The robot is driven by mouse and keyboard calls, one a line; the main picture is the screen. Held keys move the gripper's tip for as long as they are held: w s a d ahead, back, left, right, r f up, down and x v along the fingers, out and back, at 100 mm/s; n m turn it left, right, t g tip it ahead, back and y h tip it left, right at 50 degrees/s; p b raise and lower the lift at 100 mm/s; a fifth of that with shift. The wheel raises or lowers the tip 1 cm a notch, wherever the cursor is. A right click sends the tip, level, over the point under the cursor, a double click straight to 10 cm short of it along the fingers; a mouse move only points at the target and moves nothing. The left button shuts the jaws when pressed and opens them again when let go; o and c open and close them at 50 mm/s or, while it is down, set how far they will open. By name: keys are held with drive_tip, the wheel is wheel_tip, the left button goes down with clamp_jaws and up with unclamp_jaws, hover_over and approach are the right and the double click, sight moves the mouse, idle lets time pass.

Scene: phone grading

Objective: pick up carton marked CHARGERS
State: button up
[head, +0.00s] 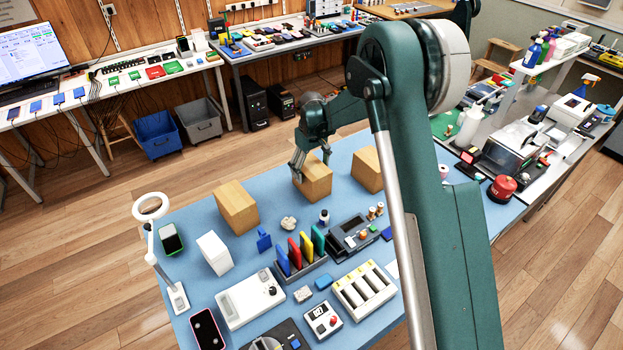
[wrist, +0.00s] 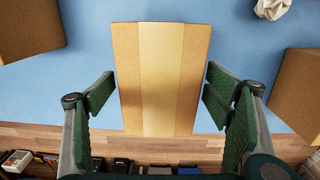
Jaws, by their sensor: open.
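Three plain brown cartons stand along the far part of the blue table: a left carton (head: 237,208), a middle carton (head: 313,182) and a right carton (head: 367,169). No CHARGERS marking is readable on any of them. My gripper (head: 311,158) is at the middle carton, fingers pointing down. In the wrist view the fingers of my gripper (wrist: 161,100) are spread open on either side of the middle carton (wrist: 160,75), with a gap on each side. A lighter tape strip runs along its top. Parts of the other cartons show at the left (wrist: 25,30) and right (wrist: 298,90) edges.
The blue table (head: 275,195) also holds a crumpled paper ball (head: 288,223), a rack of coloured folders (head: 300,268), a white box (head: 215,252) and a magnifier lamp (head: 150,207). My arm hides the table's right part. Blue gaps separate the cartons.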

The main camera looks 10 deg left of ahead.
drive_tip(key=shift+c, duration=0.5)
drive_tip(key=c, duration=1.4)
drive_tip(key=shift+r, duration=0.15)
drive_tip(key=shift+r, duration=4.9)
